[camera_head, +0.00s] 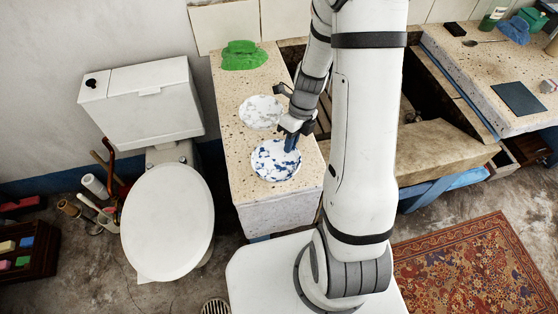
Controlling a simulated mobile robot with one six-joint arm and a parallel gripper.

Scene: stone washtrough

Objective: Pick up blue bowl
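A bowl with dark blue blotches on white (268,168) stands upright on the near end of the speckled stone counter. A second, paler bowl with faint grey-blue marks (260,108) stands just behind it. My gripper (291,145) points down at the right part of the blue-blotched bowl, with a blue finger part over its inner right side. Whether it touches the bowl cannot be told. The finger gap is not clear from this angle, and my arm hides the area to the right.
A green folded cloth (243,56) lies at the counter's far end. A toilet (167,220) stands left of the counter. A stone trough (440,150) lies to the right, behind my arm. A patterned rug (480,265) covers the floor at lower right.

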